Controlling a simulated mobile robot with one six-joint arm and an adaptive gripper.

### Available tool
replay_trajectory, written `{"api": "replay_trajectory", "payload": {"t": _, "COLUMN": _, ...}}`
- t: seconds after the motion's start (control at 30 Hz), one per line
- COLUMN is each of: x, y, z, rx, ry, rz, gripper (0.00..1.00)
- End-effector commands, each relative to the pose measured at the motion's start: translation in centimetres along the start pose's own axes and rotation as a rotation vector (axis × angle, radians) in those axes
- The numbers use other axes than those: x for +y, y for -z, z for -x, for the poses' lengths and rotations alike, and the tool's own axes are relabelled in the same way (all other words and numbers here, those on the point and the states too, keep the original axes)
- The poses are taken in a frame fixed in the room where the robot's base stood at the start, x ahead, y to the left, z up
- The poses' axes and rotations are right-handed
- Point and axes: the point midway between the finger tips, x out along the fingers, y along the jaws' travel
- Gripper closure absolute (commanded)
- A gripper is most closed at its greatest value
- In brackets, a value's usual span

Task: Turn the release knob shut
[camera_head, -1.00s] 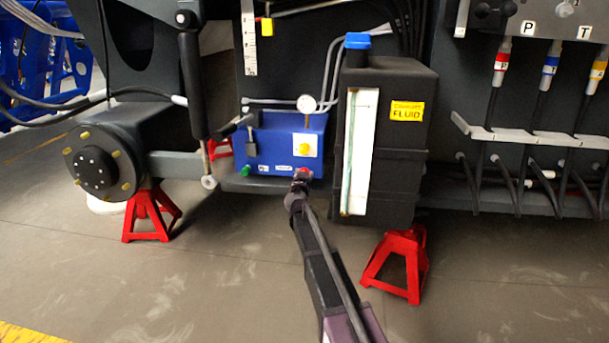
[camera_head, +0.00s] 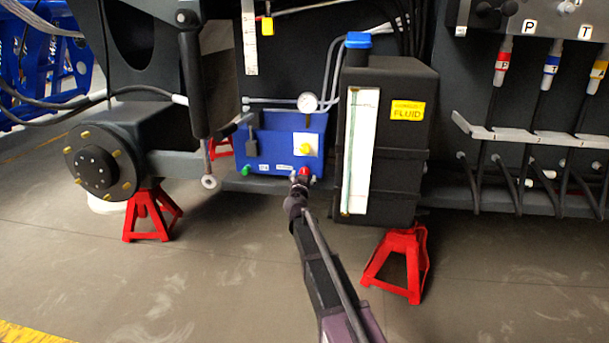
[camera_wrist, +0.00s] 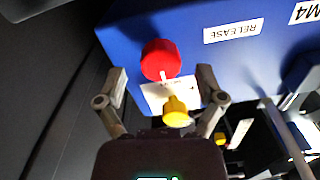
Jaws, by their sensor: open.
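A red knob (camera_wrist: 160,58) sits on the blue box (camera_wrist: 190,30) beside a RELEASE label (camera_wrist: 233,31) in the wrist view. A white pointer line runs from it towards a small white plate with a yellow knob (camera_wrist: 176,112). My gripper (camera_wrist: 162,78) is open, with one finger on each side of the red knob and gaps visible on both sides. I cannot tell how deep the fingers reach. In the head view my gripper (camera_head: 299,181) is at the lower right of the blue box (camera_head: 275,150), partly covering the red knob (camera_head: 304,171).
A black fluid tank (camera_head: 400,150) with a blue cap stands close right of the box. A gauge (camera_head: 307,103) and hoses are above it. A green knob (camera_head: 245,170) is at its lower left. Red stands (camera_head: 398,265) support the chassis. The floor in front is clear.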

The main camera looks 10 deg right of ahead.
Motion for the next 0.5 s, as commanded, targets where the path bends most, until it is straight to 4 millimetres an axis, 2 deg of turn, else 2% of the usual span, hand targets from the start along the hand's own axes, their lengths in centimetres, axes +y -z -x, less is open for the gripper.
{"api": "replay_trajectory", "payload": {"t": 0.03, "x": 0.1, "y": 0.0, "z": 1.1, "rx": 0.0, "ry": 0.0, "rz": 0.0, "gripper": 0.12}}
{"api": "replay_trajectory", "payload": {"t": 0.3, "x": 0.1, "y": 0.0, "z": 5.5, "rx": 0.0, "ry": 0.001, "rz": 0.0, "gripper": 0.12}}
{"api": "replay_trajectory", "payload": {"t": 0.5, "x": 0.1, "y": 0.0, "z": 8.1, "rx": 0.0, "ry": -0.001, "rz": 0.0, "gripper": 0.12}}
